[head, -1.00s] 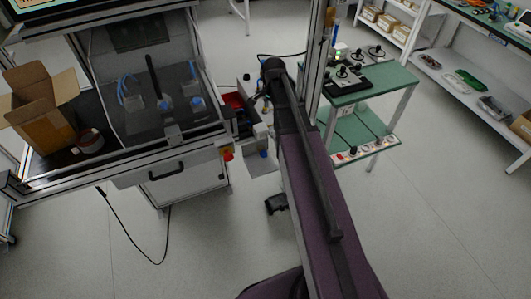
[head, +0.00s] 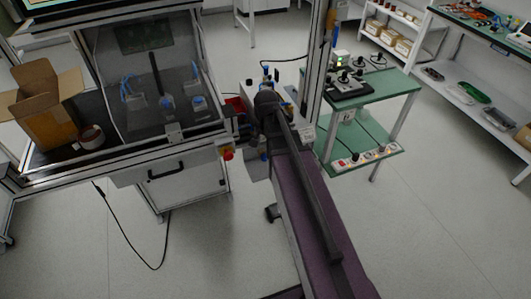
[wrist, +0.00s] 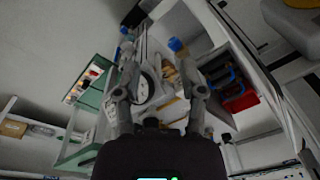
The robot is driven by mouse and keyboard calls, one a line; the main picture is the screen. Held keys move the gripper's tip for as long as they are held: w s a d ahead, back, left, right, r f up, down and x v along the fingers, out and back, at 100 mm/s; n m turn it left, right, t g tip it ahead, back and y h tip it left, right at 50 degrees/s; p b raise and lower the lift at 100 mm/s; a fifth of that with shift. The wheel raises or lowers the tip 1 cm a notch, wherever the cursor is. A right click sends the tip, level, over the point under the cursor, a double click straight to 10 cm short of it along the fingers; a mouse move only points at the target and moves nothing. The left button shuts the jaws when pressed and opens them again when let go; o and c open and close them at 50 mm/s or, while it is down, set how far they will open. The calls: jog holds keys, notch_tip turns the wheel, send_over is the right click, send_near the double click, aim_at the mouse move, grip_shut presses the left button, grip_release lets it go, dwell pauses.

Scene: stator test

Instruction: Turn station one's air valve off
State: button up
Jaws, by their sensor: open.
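In the wrist view, the two fingers of my gripper (wrist: 157,62) stand apart with nothing clasped between them. A round white-faced dial (wrist: 144,88), which looks like a pressure gauge, shows in the gap behind them. A blue knob or cap (wrist: 176,45) shows close to the right fingertip; I cannot tell if they touch. Another blue part (wrist: 124,30) is beyond the left fingertip. I cannot tell which of these is the air valve, or its position. In the head view, a blue-topped part (head: 265,72) shows just past my arm's end, which hides my gripper there.
A workstation with a clear guard and black drawer handle (head: 166,171) stands left of my arm, with a red emergency button (head: 227,154) at its corner. A metal post (head: 313,75) rises close on the right, beside a green table (head: 375,92). Red bins (wrist: 238,95) are right of the fingers.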

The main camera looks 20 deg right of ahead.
jog(key=shift+s+a+f+n+b, duration=0.2)
jog(key=shift+s+a+n, duration=0.1)
jog(key=shift+s, duration=0.25)
jog(key=shift+s+a+f+n+b, duration=0.1)
jog(key=shift+s+a+f+n, duration=0.15)
jog(key=shift+s, duration=0.25)
jog(key=s+a+r+n+p, duration=0.5)
jog(key=s+r+n+p, duration=0.1)
jog(key=s+r+p, duration=0.2)
jog(key=shift+s+a+r+n+g+p, duration=0.3)
jog(key=shift+a+r+n+g+p, duration=0.05)
jog(key=shift+a+g, duration=0.05)
jog(key=shift+w, duration=0.15)
dwell(1.1)
